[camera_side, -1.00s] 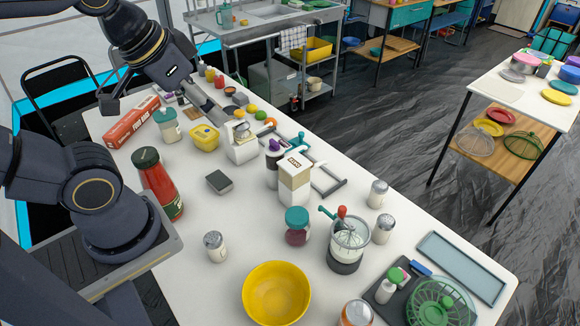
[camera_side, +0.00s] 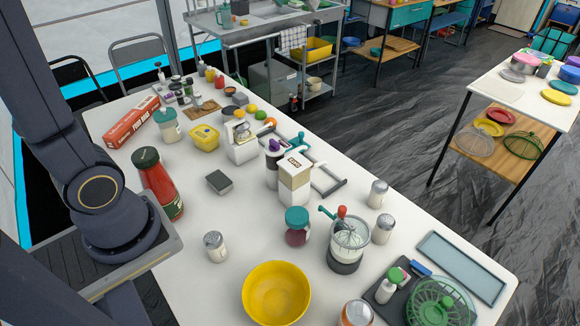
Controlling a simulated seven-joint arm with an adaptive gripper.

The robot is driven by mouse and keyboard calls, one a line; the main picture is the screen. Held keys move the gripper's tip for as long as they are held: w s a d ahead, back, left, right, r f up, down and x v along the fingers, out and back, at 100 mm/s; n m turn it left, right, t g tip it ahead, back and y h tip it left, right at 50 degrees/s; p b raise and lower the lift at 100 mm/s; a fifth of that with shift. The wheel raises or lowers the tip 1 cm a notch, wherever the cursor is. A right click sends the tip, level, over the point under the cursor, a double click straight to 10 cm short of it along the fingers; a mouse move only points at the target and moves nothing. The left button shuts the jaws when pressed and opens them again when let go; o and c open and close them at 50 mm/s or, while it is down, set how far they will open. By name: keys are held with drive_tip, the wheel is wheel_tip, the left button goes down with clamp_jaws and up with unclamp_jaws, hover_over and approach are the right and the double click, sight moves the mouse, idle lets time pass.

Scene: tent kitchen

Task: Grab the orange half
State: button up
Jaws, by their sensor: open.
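A small orange-coloured piece (camera_side: 270,122), which looks like the orange half, sits on the white table behind the white hand-cranked device (camera_side: 241,142). It is too small to tell its cut face. A green fruit (camera_side: 261,115) and yellow fruits, one of them a yellow fruit (camera_side: 252,108), lie close beside it. My gripper is out of the picture; only my arm's base and lower links show at the left edge.
The long white table (camera_side: 230,250) is crowded. A yellow bowl (camera_side: 276,293) is at the front. There is bare table around the dark grey block (camera_side: 219,182).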

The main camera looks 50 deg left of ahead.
drive_tip(key=w+a+f+n, duration=0.1)
drive_tip(key=w+a+f, duration=0.55)
drive_tip(key=w, duration=0.25)
drive_tip(key=n+g+y, duration=0.1)
drive_tip(key=n+g, duration=0.2)
drive_tip(key=g, duration=0.2)
hover_over(270, 120)
drive_tip(key=s+d, duration=0.2)
wheel_tip(270, 120, down, 36)
drive_tip(key=shift+a+f, duration=0.1)
drive_tip(key=shift+a, duration=0.05)
drive_tip(key=x, duration=0.3)
drive_tip(key=shift+a, duration=0.15)
drive_tip(key=shift+w+a+f, duration=0.15)
drive_tip(key=shift+w+f, duration=0.05)
drive_tip(key=shift+f, duration=0.45)
drive_tip(key=c, duration=1.2)
